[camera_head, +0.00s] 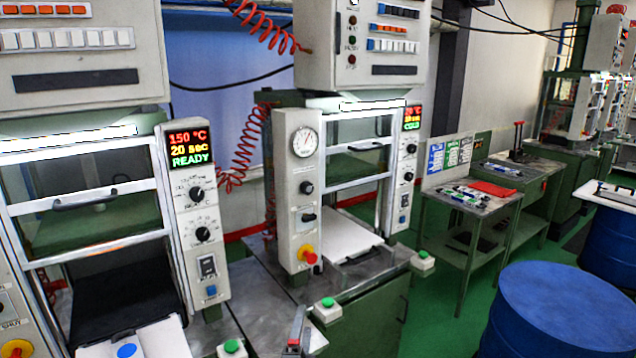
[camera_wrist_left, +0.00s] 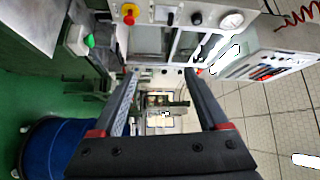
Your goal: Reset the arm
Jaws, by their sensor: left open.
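My left gripper (camera_head: 298,330) shows at the bottom edge of the head view, in front of the middle press (camera_head: 302,185); only a small part of it is visible. In the left wrist view its two dark fingers (camera_wrist_left: 163,85) stand wide apart, with nothing between them. The press front with its gauge and red-yellow knob shows beyond the fingers, on its side in that view. My right gripper is in neither view.
The left press (camera_head: 190,190) reads 150 °C, 20 sec, READY. A white plate (camera_head: 345,236) lies in the middle press. A green side table (camera_head: 463,200) with small items stands to the right. A blue drum (camera_head: 555,310) stands at the lower right. Green floor is open between them.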

